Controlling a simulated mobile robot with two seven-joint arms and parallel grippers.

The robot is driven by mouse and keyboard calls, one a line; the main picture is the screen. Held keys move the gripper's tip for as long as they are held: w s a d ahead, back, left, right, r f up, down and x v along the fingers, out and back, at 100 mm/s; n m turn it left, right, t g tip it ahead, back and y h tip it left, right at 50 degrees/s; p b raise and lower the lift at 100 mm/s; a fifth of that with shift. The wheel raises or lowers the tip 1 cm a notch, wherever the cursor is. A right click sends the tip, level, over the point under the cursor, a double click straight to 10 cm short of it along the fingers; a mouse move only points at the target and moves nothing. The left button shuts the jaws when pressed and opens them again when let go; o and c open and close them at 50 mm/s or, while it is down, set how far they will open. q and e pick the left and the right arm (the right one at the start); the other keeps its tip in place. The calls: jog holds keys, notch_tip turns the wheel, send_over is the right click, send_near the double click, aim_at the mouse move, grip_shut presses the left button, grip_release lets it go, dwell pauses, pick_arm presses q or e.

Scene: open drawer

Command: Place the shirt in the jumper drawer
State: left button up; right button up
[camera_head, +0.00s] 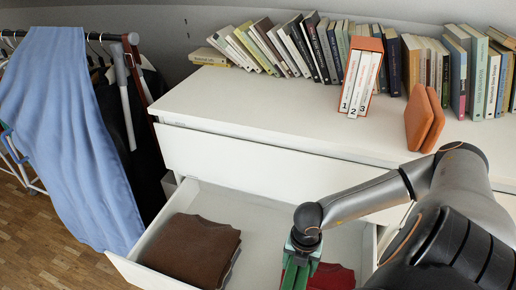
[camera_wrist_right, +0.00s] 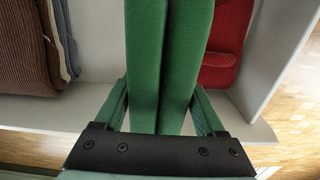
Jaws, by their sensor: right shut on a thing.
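The green folded shirt (camera_wrist_right: 175,60) is pinched between the fingers of my right gripper (camera_wrist_right: 163,112), seen from close up in the wrist view. In the head view my right gripper (camera_head: 300,258) points down over the open drawer (camera_head: 147,240), with green showing at its fingers. A brown folded jumper (camera_head: 192,250) lies in the drawer to the left of the gripper. A red folded garment (camera_head: 332,277) lies to the right, partly hidden by the gripper and arm. The shirt hangs between these two; whether it touches the drawer floor I cannot tell. My left gripper is not in view.
The white dresser top (camera_head: 255,100) carries a row of books, an orange box of numbered volumes (camera_head: 362,75) and orange bookends (camera_head: 424,118). A clothes rack at the left holds a blue cloth (camera_head: 65,130). Drawer walls stand close around the gripper.

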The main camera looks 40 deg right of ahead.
pick_arm(q)
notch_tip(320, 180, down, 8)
jog(key=b, duration=0.7)
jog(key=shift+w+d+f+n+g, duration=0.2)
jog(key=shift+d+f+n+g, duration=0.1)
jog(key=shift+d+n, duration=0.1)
pick_arm(e)
jog(key=shift+w+a+f, duration=0.7)
jog(key=shift+w+f, duration=1.25)
jog(key=shift+f, duration=0.1)
jog(key=shift+w+a+f, duration=0.75)
jog(key=shift+w+f, duration=1.25)
jog(key=shift+f, duration=0.1)
jog(key=shift+w+a+f, duration=0.7)
jog(key=shift+w+f, duration=1.25)
jog(key=shift+f, duration=0.1)
jog(key=shift+f+b, duration=0.15)
jog(key=shift+b, duration=0.2)
jog(key=o, duration=1.5)
